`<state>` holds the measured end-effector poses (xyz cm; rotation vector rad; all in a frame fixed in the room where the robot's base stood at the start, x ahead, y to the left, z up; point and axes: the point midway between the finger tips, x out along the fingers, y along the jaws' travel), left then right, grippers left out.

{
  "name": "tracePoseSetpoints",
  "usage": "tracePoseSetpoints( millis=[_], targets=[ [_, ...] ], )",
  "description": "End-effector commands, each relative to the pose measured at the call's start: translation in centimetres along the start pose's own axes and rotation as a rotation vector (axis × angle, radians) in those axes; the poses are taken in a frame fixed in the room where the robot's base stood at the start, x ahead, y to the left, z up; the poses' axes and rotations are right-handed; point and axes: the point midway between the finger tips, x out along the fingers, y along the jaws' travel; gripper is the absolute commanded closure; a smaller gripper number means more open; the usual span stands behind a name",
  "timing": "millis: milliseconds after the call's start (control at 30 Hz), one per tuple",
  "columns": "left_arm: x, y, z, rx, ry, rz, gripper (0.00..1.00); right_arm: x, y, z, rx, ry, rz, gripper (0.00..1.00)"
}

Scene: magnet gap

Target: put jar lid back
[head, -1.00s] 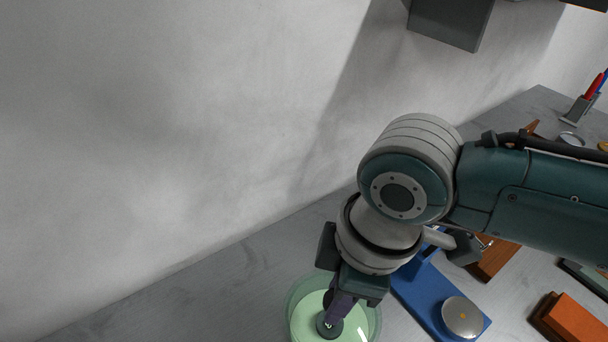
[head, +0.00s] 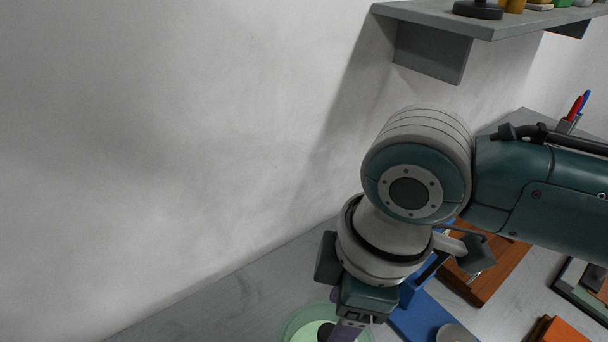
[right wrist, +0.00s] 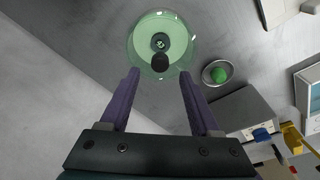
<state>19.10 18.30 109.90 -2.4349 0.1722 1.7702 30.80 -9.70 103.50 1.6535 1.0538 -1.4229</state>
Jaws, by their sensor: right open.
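A pale green disc with a dark knob, which looks like the jar lid (head: 305,332), lies within a wider clear green round rim, likely the jar (head: 292,322), at the bottom edge of the head view. In the right wrist view the lid (right wrist: 145,42) and the jar rim (right wrist: 134,50) show from above, with the dark round knob towards me. I cannot tell whether the lid is seated. My right gripper (right wrist: 158,78) is open, its purple fingers apart, with the knob just beyond the gap between their tips. Its fingers are partly cut off in the head view. My left gripper is not in view.
A small metal dish with a green ball (right wrist: 220,74) stands right of the jar in the wrist view. A blue stand (head: 415,318), a wooden box (head: 490,275) and an orange block (head: 560,331) lie to the right. A wall shelf (head: 490,25) hangs above. The counter left of the jar is clear.

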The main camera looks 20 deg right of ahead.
Motion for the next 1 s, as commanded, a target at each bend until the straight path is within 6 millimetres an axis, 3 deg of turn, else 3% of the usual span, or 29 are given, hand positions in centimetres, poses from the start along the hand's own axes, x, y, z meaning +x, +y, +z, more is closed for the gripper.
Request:
tracePoseSetpoints(
  millis=[33,200,400,600,767,867,1000],
  targets=[
    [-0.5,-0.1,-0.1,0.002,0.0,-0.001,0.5,-1.6,0.1,-0.1,0.0,0.004,0.004,0.37],
    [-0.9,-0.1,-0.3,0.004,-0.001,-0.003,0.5,-5.4,0.2,-0.1,0.0,0.003,0.004,0.37],
    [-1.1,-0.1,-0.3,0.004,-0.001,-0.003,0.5,-8.1,0.1,-0.1,0.001,0.002,0.002,0.37],
    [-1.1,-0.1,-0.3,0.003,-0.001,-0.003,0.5,-8.7,-0.2,-0.1,0.005,0.007,-0.001,0.37],
    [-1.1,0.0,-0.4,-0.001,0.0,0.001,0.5,-8.0,-2.7,-1.2,0.076,0.092,-0.008,0.37],
    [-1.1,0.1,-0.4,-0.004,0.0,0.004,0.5,-7.9,-4.7,-1.4,0.213,0.179,0.003,0.37],
    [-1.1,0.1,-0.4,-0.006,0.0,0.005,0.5,-8.2,-5.9,1.1,0.493,0.241,0.061,0.37]
  ],
)
